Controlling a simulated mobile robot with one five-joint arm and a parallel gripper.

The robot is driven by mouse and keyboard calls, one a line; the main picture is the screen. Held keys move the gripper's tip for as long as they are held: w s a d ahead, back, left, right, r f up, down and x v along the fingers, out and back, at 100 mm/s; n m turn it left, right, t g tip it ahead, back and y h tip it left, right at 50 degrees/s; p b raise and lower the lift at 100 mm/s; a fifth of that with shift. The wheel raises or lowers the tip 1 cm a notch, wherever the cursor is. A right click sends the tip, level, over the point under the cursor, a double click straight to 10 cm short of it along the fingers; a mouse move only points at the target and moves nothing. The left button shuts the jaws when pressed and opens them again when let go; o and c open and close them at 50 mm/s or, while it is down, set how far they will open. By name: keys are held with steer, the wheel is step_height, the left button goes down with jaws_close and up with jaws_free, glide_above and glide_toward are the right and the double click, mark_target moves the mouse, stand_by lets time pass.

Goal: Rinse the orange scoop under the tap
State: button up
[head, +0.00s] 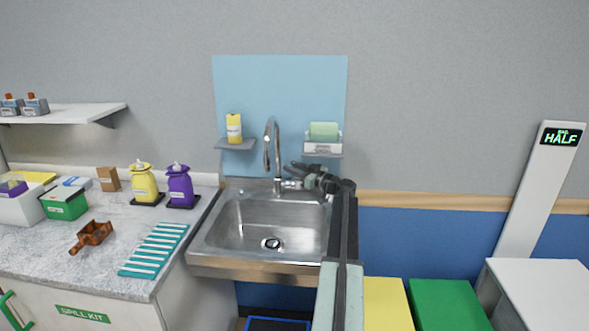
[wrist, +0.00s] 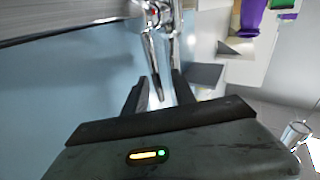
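The orange-brown scoop (head: 92,235) lies on the counter at the left, left of the teal striped mat, far from my gripper. The chrome tap (head: 270,150) rises behind the steel sink (head: 215,240); I see no clear water stream. My gripper (head: 295,175) is at the right of the tap, close to its side lever (head: 290,184). In the wrist view, my gripper's two dark fingers (wrist: 159,92) stand apart, with a thin lever-like part (wrist: 156,85) of the tap (wrist: 160,25) showing between them. Whether they touch it is unclear.
Yellow (head: 144,183) and purple (head: 180,186) bottles stand left of the sink. A small shelf holds a yellow bottle (head: 234,128); another holds a green sponge (head: 323,131) just above my gripper. The teal striped mat (head: 155,251) lies at the counter's right. The sink basin looks empty.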

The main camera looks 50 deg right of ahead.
steer(key=shift+s, duration=0.15)
steer(key=s, duration=0.7)
steer(key=shift+s+f+b, duration=0.25)
steer(key=shift+f+b, duration=0.05)
steer(key=shift+f, duration=0.05)
steer(key=shift+d, duration=0.1)
